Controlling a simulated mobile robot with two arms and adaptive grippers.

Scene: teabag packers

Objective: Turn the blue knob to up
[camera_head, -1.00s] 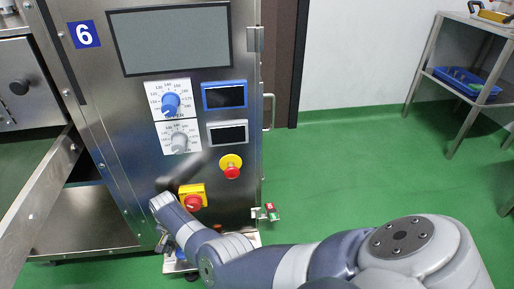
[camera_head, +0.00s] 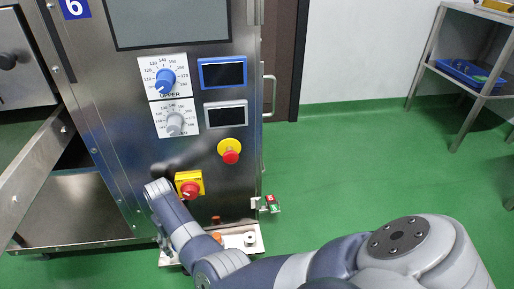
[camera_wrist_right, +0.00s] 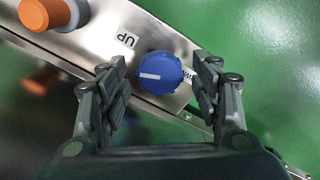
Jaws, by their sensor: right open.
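The blue knob (camera_wrist_right: 160,73), round with a white line, sits on a metal strip in the right wrist view. Its line points to the picture's left. An "UP" label (camera_wrist_right: 127,39) is beside it at upper left; another label at its right is partly covered by a finger. My right gripper (camera_wrist_right: 160,76) is open, with one finger on each side of the knob. I cannot tell whether they touch it. In the head view my right arm hides this knob, and its fingers are mostly hidden. My left gripper is not in view.
On the machine front are another blue dial knob (camera_head: 165,80), a grey dial knob (camera_head: 175,123), a red button (camera_head: 230,156) and a red-yellow switch (camera_head: 190,188).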

